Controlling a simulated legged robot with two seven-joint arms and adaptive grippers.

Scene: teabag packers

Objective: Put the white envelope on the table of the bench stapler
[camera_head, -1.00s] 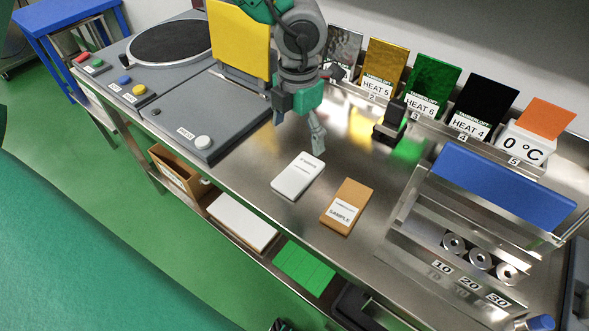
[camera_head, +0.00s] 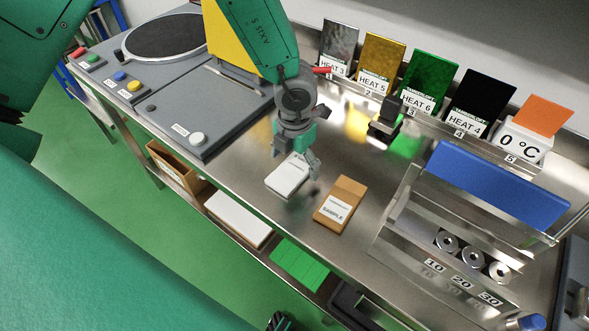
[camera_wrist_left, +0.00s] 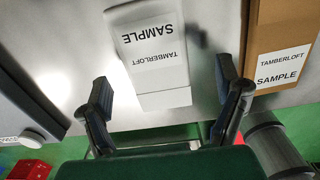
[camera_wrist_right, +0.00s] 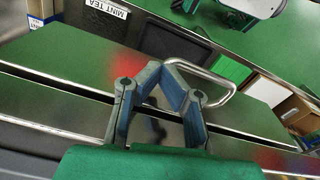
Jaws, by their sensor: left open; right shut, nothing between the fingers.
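The white envelope (camera_head: 288,177), printed SAMPLE, lies flat on the steel bench, left of a brown SAMPLE envelope (camera_head: 340,205). My left gripper (camera_head: 296,163) is open just above the white envelope and partly covers it. In the left wrist view the white envelope (camera_wrist_left: 155,55) lies between the open fingers (camera_wrist_left: 161,75), with no clear contact. My right gripper (camera_wrist_right: 163,70) is shut and empty; its tip shows at the bottom of the head view. A small black device (camera_head: 384,128) stands behind the envelopes; I cannot tell whether it is the bench stapler.
A grey machine (camera_head: 170,108) with a yellow plate and buttons stands left. A rack of colour cards (camera_head: 425,90) lines the back. A grey machine edge (camera_head: 575,265) shows far right. In the right wrist view, a metal handle (camera_wrist_right: 225,90) is near the right fingers.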

